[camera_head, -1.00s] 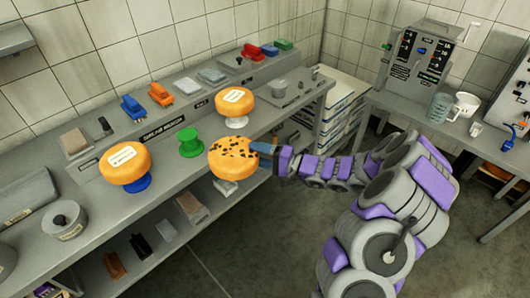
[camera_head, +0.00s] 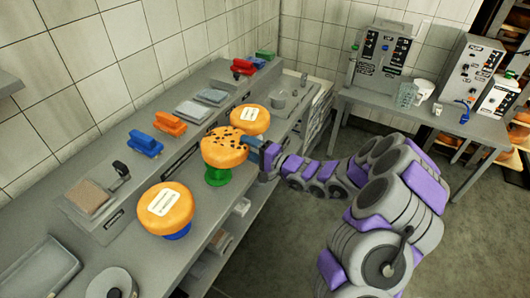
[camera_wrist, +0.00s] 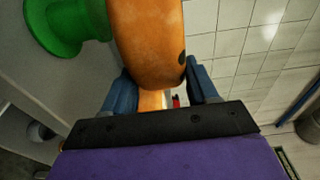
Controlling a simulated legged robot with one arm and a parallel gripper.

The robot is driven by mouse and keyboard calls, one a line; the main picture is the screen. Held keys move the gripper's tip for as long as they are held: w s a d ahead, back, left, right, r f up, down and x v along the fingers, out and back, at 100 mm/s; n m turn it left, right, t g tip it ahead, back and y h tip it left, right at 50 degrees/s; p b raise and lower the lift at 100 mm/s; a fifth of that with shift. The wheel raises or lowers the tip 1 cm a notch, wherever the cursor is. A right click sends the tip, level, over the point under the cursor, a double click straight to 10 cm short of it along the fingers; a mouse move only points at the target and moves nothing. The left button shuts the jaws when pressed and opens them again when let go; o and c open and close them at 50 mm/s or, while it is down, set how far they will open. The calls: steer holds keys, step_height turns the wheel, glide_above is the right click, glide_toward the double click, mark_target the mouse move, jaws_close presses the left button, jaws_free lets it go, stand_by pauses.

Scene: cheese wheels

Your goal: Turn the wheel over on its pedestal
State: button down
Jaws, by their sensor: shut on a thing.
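The wheel in my grip (camera_head: 224,147) is an orange cheese with dark specks on its upward face. In the head view it is roughly level over the green pedestal (camera_head: 217,177), hiding the pedestal's top. The wheel (camera_wrist: 148,40) fills the upper middle of the wrist view, with the green pedestal (camera_wrist: 68,28) close against its left side. I cannot tell whether they touch. My gripper (camera_head: 253,152) is shut on the wheel's right rim. In the wrist view its blue fingers (camera_wrist: 160,88) are on either side of the wheel.
An orange wheel with a white label (camera_head: 248,119) stands just behind the held wheel. Another labelled wheel (camera_head: 165,208) sits on a blue pedestal (camera_head: 178,233) at the front left. Blue (camera_head: 145,144) and orange (camera_head: 170,123) tools lie along the back of the bench.

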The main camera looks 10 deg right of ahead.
mark_target(236, 147)
steer(key=shift+w+a+r+m+t+h+p, duration=0.15)
steer(key=shift+a+m+t+p, duration=0.1)
steer(key=shift+a, duration=0.45)
steer(key=shift+w+a+r+m+t+h+p, duration=0.15)
steer(key=shift+a+p, duration=0.1)
steer(key=shift+a, duration=0.4)
steer(key=shift+a+f, duration=0.2)
steer(key=shift+a, duration=0.5)
steer(key=shift+a+f, duration=0.4)
steer(key=shift+a, duration=0.15)
steer(key=shift+f, duration=0.25)
steer(key=shift+d+f+b, duration=0.3)
steer(key=shift+d+f, duration=0.65)
steer(key=shift+f, duration=0.1)
steer(key=shift+a+f, duration=0.25)
steer(key=shift+f, duration=0.2)
